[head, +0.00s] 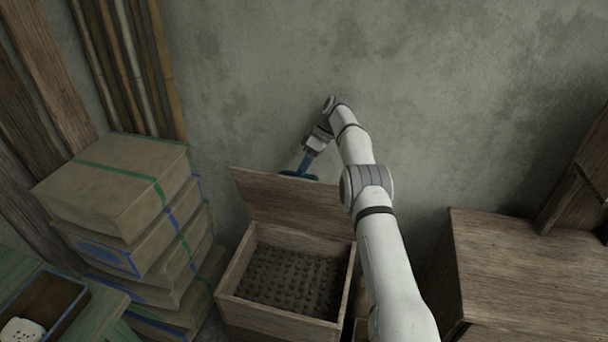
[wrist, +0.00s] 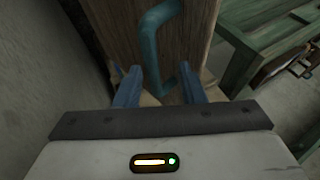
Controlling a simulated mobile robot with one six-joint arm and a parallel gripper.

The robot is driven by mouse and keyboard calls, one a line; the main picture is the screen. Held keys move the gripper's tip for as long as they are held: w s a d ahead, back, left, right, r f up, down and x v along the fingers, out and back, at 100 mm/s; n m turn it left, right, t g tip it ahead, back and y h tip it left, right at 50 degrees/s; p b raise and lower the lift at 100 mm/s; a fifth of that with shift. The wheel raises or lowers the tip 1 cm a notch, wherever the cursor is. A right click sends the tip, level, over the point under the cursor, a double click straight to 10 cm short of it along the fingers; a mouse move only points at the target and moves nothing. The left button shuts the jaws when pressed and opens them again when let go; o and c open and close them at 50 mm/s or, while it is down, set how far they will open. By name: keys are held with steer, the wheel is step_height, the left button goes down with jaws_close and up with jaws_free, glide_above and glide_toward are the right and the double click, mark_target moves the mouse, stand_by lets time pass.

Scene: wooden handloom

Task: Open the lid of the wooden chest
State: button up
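The wooden chest (head: 228,278) stands against the wall, and its inside with rows of small dark bumps is in view. Its lid (head: 290,203) is raised and stands up along the back side, near the wall. A teal handle (wrist: 152,50) is on the lid's outer face; a bit of teal also shows above the lid's top edge in the head view (head: 290,174). My gripper (wrist: 160,88) is at the handle, behind the lid's top edge. Its two blue fingers are apart, with the handle between or just beyond them; contact cannot be told.
Stacked boxes (head: 120,180) with green and blue bands stand left of the chest. A wooden cabinet (head: 530,270) is at the right. A green table (head: 105,300) is at the lower left. The wall (head: 450,90) is close behind the lid and my gripper.

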step_height(320, 180, up, 7)
steer(key=p, duration=0.2)
steer(key=shift+f+p, duration=0.15)
steer(key=shift+p, duration=0.2)
